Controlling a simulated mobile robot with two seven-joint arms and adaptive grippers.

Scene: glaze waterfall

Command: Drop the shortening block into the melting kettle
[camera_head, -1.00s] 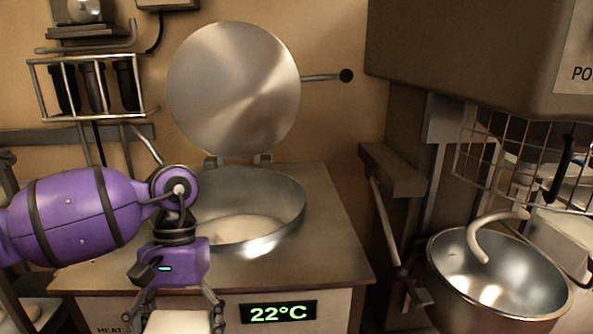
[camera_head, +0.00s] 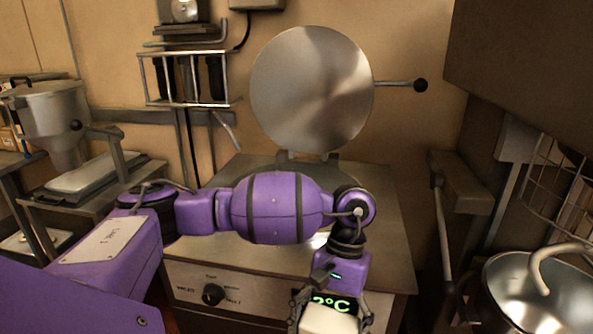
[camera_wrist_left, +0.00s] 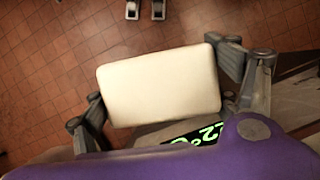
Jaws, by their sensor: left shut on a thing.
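My left gripper (camera_head: 330,312) is shut on a pale cream shortening block (camera_head: 328,320), low in front of the kettle's front panel. In the left wrist view the block (camera_wrist_left: 160,84) sits between the fingers of my left gripper (camera_wrist_left: 168,95), with tiled floor below it. The melting kettle's round steel lid (camera_head: 312,92) stands raised at the back of the steel cabinet top (camera_head: 385,215). My purple left arm crosses in front of the kettle's opening and hides most of it. My right gripper is not in view.
The front panel has a knob (camera_head: 213,294) and a green display (camera_head: 330,303), partly covered by the block. A mixer bowl (camera_head: 530,300) with a hook stands at the right. A metal hopper (camera_head: 58,115) stands at the left. A wall rack (camera_head: 190,80) hangs behind.

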